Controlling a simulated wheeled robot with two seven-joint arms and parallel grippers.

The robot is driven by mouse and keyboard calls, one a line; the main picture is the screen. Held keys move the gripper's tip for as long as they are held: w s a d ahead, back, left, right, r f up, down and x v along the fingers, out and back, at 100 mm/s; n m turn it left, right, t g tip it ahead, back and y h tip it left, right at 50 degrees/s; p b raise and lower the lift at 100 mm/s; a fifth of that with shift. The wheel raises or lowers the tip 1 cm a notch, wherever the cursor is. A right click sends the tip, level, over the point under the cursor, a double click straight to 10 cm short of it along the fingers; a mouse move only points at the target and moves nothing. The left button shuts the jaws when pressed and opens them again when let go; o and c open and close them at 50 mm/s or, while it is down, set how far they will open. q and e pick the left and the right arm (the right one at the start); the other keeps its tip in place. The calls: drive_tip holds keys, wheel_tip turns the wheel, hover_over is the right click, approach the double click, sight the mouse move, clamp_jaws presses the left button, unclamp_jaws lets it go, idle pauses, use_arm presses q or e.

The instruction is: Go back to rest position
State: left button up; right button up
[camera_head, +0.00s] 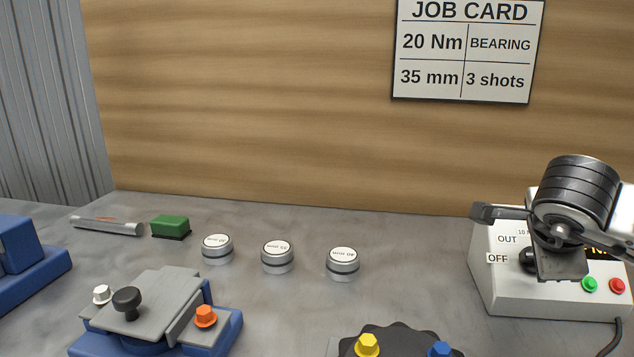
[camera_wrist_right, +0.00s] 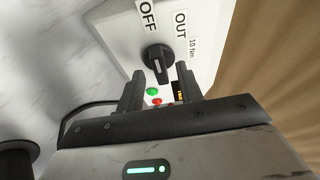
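My right gripper (camera_head: 522,242) is in front of the white control box (camera_head: 505,297) at the right of the head view. The right wrist view shows the gripper (camera_wrist_right: 160,80) open, with two dark fingers apart and nothing held between them. A black rotary knob (camera_wrist_right: 158,62) on the box face lies beyond the fingertips, between them in that picture. The knob sits near the OFF and OUT labels; I cannot tell whether a finger touches it. In the head view the knob (camera_head: 527,260) is partly hidden by the gripper. My left gripper is not in view.
Three silver weights (camera_head: 277,257) stand mid-bench. A blue fixture (camera_head: 225,335) with a grey plate is front left, a dark round part (camera_head: 395,342) with coloured knobs front centre. A green block (camera_head: 170,226) and a metal tube (camera_head: 108,226) lie behind. A job card (camera_head: 467,50) hangs on the wall.

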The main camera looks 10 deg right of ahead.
drive_tip(key=shift+x, duration=0.85)
